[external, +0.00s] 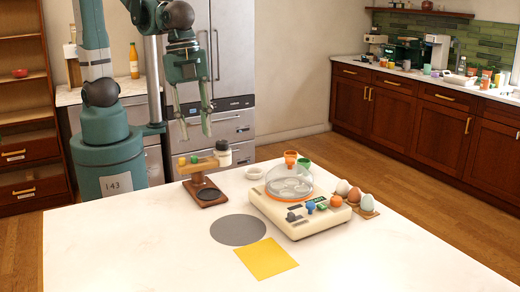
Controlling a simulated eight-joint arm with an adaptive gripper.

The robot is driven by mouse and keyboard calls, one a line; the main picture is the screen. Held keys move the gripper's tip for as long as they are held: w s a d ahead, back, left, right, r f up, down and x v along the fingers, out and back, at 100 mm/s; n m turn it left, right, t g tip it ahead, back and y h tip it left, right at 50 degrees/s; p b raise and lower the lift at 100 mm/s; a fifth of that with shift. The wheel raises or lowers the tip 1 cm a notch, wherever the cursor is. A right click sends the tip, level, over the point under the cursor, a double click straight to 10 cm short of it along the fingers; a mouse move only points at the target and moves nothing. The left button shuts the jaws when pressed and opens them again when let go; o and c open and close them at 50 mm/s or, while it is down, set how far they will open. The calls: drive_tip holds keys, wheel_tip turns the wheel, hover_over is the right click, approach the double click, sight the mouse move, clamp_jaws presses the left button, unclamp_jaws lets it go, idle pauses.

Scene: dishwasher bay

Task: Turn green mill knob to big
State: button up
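The mill (209,178) stands near the table's back edge, with a dark base, a wooden upright, a yellow-tan top bar and a white jar with a dark lid at the bar's right end. A small green knob (194,160) seems to show near the bar's left end. It is too small to read a setting or any size marking. My gripper (196,131) hangs above the mill, fingers pointing down and spread apart. It is open and empty, and looks clear of the knob.
An egg cooker (270,212) with a clear dome and coloured knobs stands right of the mill. Several eggs (355,195), orange and green cups and a white bowl (254,172) are near it. A grey disc (238,230) and yellow sheet (266,258) lie flat in front.

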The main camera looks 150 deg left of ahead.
drive_tip(key=w+d+r+n+t+b, duration=0.2)
drive_tip(key=w+d+r+n, duration=0.4)
drive_tip(key=w+n, duration=0.4)
drive_tip(key=shift+w+d+r+n+b, duration=0.2)
drive_tip(key=shift+d+r+n+b, duration=0.15)
drive_tip(key=shift+b, duration=0.25)
idle(0.3)
drive_tip(key=shift+s+a+f, duration=0.1)
drive_tip(key=shift+c, duration=0.2)
drive_tip(key=s+a+f+m+g+p, duration=0.1)
drive_tip(key=s+a+f+m+p, duration=0.1)
drive_tip(key=s+m, duration=0.4)
drive_tip(key=s+a+f+m+g+p, duration=0.1)
drive_tip(key=s+a+f+m+p, duration=0.1)
drive_tip(key=s+a+f+m, duration=0.2)
drive_tip(key=s+a+f+m+g+p, duration=0.1)
drive_tip(key=s+a+f+m+p, duration=0.2)
drive_tip(key=s+m, duration=0.7)
drive_tip(key=shift+s+a+f+h, duration=0.15)
drive_tip(key=shift+s+f+h, duration=0.15)
drive_tip(key=shift+s+f, duration=0.5)
drive_tip(key=shift+w+f, duration=0.15)
